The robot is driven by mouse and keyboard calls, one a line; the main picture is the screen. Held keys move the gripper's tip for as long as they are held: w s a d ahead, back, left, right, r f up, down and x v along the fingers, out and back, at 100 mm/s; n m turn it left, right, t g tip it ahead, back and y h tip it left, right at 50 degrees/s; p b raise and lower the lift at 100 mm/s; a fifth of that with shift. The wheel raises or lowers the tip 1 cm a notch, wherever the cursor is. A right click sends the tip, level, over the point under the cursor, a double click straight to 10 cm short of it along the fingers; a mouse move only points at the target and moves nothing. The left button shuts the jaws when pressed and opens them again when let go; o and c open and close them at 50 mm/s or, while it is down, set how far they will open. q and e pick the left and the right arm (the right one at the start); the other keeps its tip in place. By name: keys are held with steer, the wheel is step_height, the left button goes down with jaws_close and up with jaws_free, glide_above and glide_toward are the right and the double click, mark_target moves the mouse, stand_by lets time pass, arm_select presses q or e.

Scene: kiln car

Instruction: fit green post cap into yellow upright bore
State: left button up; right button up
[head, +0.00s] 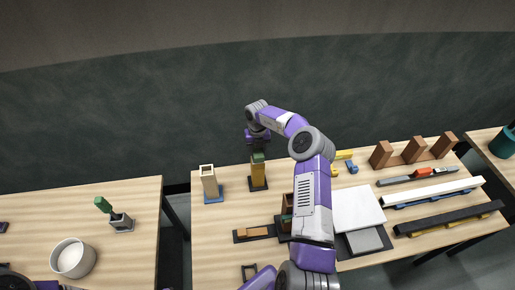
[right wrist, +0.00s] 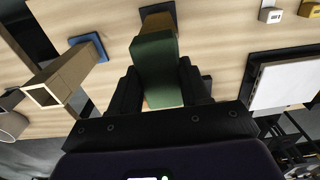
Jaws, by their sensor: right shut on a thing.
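My right gripper (head: 257,149) is shut on the green post cap (right wrist: 155,70), with one dark finger on each side of it in the right wrist view. The cap also shows in the head view (head: 258,157), directly at the top of the yellow upright (head: 258,175). The upright stands on a dark base on the table. In the right wrist view part of the yellow upright (right wrist: 158,21) shows beyond the cap. The bore is hidden by the cap, so I cannot tell whether the cap is in it or just above. My left gripper is not in view.
A tan hollow upright (head: 209,182) on a blue base stands close on the left. A brown box, a white slab (head: 358,208) and long bars lie to the right. The left table holds a white bowl (head: 73,259) and a grey holder (head: 121,222) with a green piece.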

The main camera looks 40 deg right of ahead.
steer(key=shift+f, duration=1.05)
steer(key=o, duration=1.4)
steer(key=shift+c, duration=0.2)
steer(key=shift+r, duration=4)
steer(key=shift+r, duration=0.15)
step_height(320, 180, up, 7)
steer(key=shift+r, duration=0.15)
